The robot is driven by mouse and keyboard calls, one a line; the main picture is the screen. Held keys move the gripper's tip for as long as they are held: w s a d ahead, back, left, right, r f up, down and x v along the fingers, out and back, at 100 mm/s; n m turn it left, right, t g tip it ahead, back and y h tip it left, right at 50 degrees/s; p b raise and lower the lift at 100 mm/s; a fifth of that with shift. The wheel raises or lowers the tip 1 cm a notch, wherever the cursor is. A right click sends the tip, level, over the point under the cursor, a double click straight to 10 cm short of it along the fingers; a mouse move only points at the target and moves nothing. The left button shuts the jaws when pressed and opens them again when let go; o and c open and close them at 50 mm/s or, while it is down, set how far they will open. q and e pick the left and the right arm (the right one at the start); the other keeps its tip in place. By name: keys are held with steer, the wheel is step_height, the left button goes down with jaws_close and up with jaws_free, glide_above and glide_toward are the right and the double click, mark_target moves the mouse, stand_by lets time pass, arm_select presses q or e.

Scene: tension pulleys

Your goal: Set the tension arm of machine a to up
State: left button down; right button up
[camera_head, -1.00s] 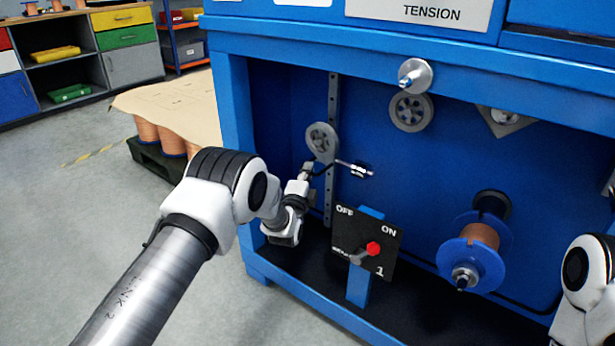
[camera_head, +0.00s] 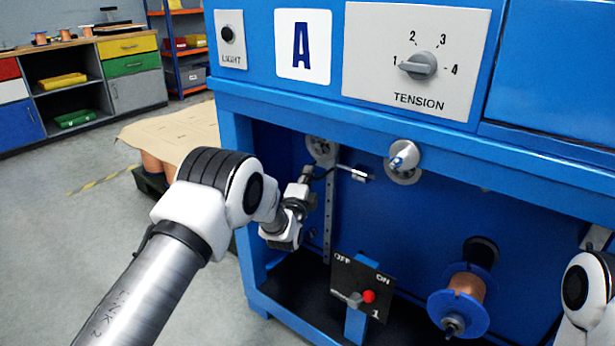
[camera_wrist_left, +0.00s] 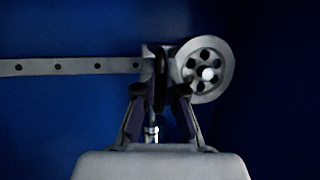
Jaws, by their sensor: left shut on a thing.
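Machine a is the blue cabinet with the "A" plate (camera_head: 303,46). Its tension arm shows as a grey pulley (camera_head: 322,148) at a vertical perforated rail (camera_head: 327,230), just under the cabinet's front beam. A thin rod with a bright metal end (camera_head: 360,175) sticks out to the right beside it. My left gripper (camera_head: 314,174) is at the arm, just below the pulley. In the left wrist view the gripper (camera_wrist_left: 160,88) is shut on a dark part of the arm beside the pulley (camera_wrist_left: 204,70). My right arm shows at the right edge; its gripper is out of view.
The blue front beam (camera_head: 400,130) overhangs the bay close above the pulley. A tension dial (camera_head: 418,65) sits above.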

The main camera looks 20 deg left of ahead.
arm_select(q)
steer(key=c, duration=1.2)
jaws_free()
steer(key=shift+c, duration=0.2)
steer(key=shift+f, duration=0.1)
steer(key=s+f, duration=0.1)
steer(key=s, duration=1)
steer(key=shift+s+d+f, duration=0.3)
steer(key=shift+s+f, duration=0.1)
